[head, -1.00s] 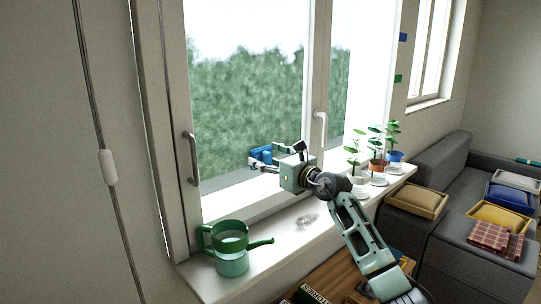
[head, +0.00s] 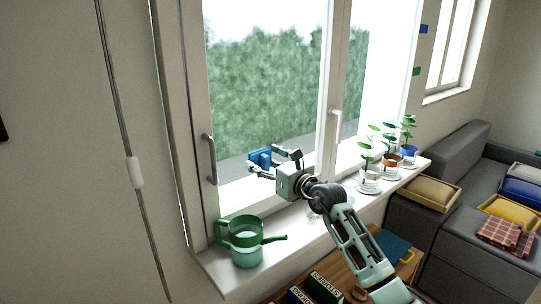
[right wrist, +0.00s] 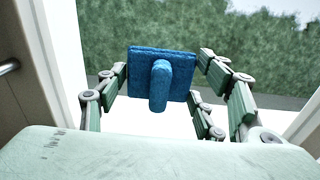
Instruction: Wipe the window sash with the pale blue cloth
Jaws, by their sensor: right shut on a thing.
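My right gripper (head: 267,166) is shut on a blue cloth pad (head: 260,157) with a rounded blue grip at its middle. In the right wrist view the pad (right wrist: 178,63) sits between the fingers, with the glass behind it. Its blue looks strong rather than pale. The window sash (head: 197,110) has a white frame and a grey handle (head: 210,160) on its left side. The pad is in front of the lower part of the left pane; I cannot tell whether it touches the glass. My left gripper is not in view.
A green watering can (head: 245,243) stands on the sill's left end. Several potted plants on saucers, one in a blue pot (head: 408,150), stand at its right end. My right arm crosses the sill (head: 300,228). Below are books (head: 322,288); a grey sofa (head: 440,235) is at right.

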